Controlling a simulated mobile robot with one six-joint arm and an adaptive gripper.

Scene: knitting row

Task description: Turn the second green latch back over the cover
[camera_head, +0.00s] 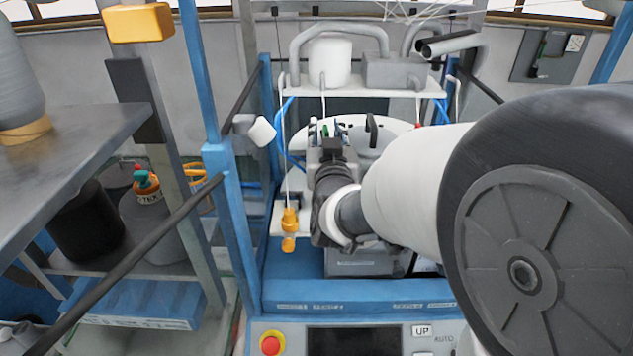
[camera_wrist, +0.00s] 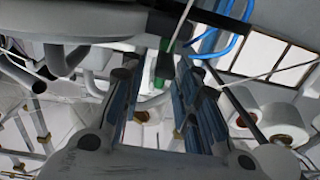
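A small green latch (camera_wrist: 163,63) shows in the wrist view, just beyond and between my gripper's two fingers (camera_wrist: 152,78). The fingers stand apart, with a clear gap and nothing held between them. I cannot tell whether either finger touches the latch. In the head view a small green piece (camera_head: 325,130) shows at the machine head, just beyond my gripper (camera_head: 331,147), whose tips are largely hidden there. I cannot tell which green latch this is, or whether it lies over the cover. The cover cannot be clearly made out.
A white round plate (camera_head: 385,132) lies behind the machine head. An orange fitting (camera_head: 289,222) hangs at left on a thin rod. A blue upright (camera_head: 215,150) and a grey shelf (camera_head: 65,135) stand farther left.

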